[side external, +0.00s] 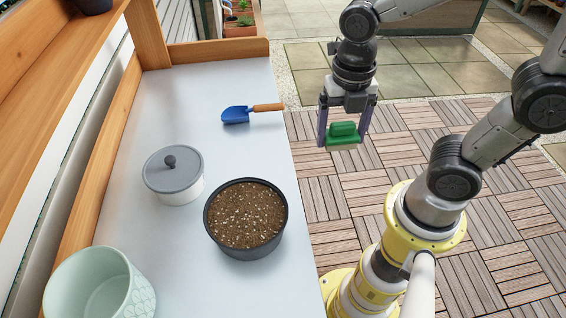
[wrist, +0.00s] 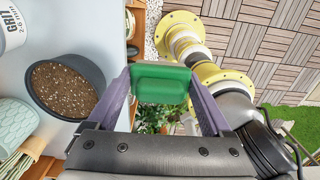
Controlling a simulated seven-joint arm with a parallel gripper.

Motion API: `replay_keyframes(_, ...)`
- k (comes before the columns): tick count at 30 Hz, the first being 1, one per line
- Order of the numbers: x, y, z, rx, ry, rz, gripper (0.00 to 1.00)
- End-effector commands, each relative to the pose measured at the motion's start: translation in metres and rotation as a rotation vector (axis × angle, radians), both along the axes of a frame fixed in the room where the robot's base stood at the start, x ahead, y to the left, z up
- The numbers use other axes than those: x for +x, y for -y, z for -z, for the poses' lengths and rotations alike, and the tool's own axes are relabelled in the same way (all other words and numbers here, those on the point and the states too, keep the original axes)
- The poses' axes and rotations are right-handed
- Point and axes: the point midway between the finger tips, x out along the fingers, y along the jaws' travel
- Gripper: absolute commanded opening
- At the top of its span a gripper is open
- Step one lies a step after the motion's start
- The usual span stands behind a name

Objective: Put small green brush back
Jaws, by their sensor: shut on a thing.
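The small green brush (side external: 343,134) is held between the purple fingers of my gripper (side external: 343,140), in the air off the right edge of the table, above the wooden deck tiles. In the wrist view the green brush (wrist: 160,83) spans the gap between the fingers of my gripper (wrist: 160,88). The fingers are shut on it at its two ends.
On the white table (side external: 200,90) stand a blue trowel with a wooden handle (side external: 236,114), a white pot with a grey lid (side external: 180,190), a dark pot of soil (side external: 245,247) and a pale green pot (side external: 125,290). The table's far left corner is clear. A wooden shelf (side external: 35,40) runs along the left.

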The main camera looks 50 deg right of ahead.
Motion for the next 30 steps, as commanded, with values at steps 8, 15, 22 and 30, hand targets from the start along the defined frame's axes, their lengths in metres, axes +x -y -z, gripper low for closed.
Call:
replay_keyframes(8, -0.01, 0.001, -0.009, -0.001, -0.004, -0.004, 0.4)
replay_keyframes(15, 0.035, -0.007, 0.012, -0.001, -0.007, -0.004, 0.4)
replay_keyframes(22, 0.08, -0.016, 0.038, -0.002, -0.008, -0.004, 0.4)
replay_keyframes(30, 0.111, -0.022, 0.076, -0.001, -0.004, -0.004, 0.4)
